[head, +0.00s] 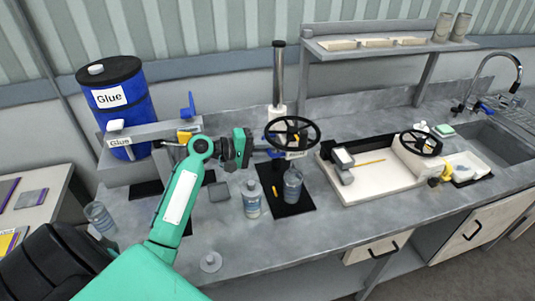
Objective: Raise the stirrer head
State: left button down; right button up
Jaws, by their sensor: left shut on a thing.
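The stirrer stand has a tall metal post (278,78) rising at the back of the bench. A black spoked handwheel (309,124) sits in front of the post, over the stirrer head, which is mostly hidden behind the wheel and my gripper. A clear beaker (292,190) stands below on a black mat (295,208). My left gripper (268,149) reaches in from the left, shut at the lower left rim of the handwheel. The exact contact is too small to see clearly. My right gripper is not in view.
A blue glue drum (128,122) stands at the back left. A labelled bottle (252,203) stands just left of the beaker. A white tray (368,187) with a second handwheel (421,143) lies to the right. A shelf (390,48) overhangs the back. The front bench is mostly clear.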

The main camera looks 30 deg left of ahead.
aim_at(267, 134)
pick_arm(q)
notch_tip(267, 134, up, 8)
jog(key=p, duration=0.4)
jog(key=shift+r, duration=0.3)
jog(key=shift+a, duration=0.1)
jog(key=c, duration=1.7)
grip_release()
jog(key=shift+r, duration=0.1)
jog(key=shift+o, duration=0.7)
jog(key=shift+f, duration=0.2)
